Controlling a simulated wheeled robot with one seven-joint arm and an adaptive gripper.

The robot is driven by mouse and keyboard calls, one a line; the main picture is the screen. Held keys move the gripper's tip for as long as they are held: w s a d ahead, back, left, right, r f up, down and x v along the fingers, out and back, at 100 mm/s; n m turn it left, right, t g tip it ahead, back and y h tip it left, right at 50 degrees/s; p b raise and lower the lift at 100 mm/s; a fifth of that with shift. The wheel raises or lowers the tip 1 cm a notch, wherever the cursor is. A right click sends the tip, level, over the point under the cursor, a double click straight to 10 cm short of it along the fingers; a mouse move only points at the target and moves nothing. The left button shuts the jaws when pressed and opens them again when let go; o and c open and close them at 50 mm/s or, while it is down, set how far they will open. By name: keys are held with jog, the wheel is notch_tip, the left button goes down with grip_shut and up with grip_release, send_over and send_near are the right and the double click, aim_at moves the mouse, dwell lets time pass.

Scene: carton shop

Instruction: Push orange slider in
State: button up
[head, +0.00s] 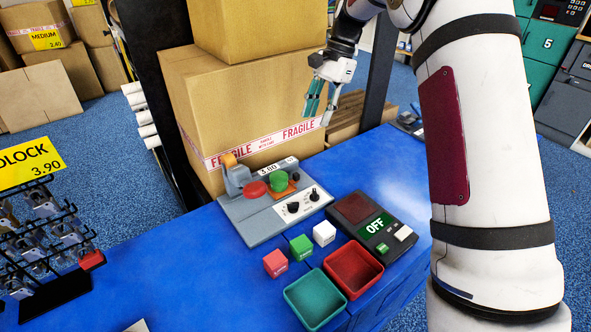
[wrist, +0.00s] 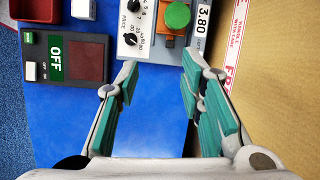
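A grey control panel (head: 260,222) lies on the blue table against a carton. An orange piece (head: 291,186) sits low in it beside the green button (head: 278,180). In the wrist view the orange piece (wrist: 173,42) shows below the green button (wrist: 177,14). A second orange part (head: 229,160) tops a grey upright at the panel's back left. I cannot tell how far either is pushed in. My gripper (head: 316,118) is above and behind the panel, in front of the carton. In the wrist view its teal-padded fingers (wrist: 160,66) are apart and empty, pointing toward the panel.
Stacked cartons (head: 225,105) stand right behind the panel. A device reading OFF (head: 372,222), red (head: 378,283) and green (head: 299,311) trays and several small cubes lie in front. A padlock rack (head: 40,240) stands at left. The table's left front is mostly clear.

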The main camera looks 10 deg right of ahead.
jog(key=m+b, duration=0.1)
jog(key=m, duration=0.1)
send_near(299, 180)
jog(key=shift+n+g+y, duration=0.3)
jog(key=x, duration=0.4)
jog(key=w+b+x, duration=0.1)
jog(key=x, duration=0.2)
jog(key=shift+a+f, duration=0.1)
jog(key=shift+a, duration=0.05)
grip_shut()
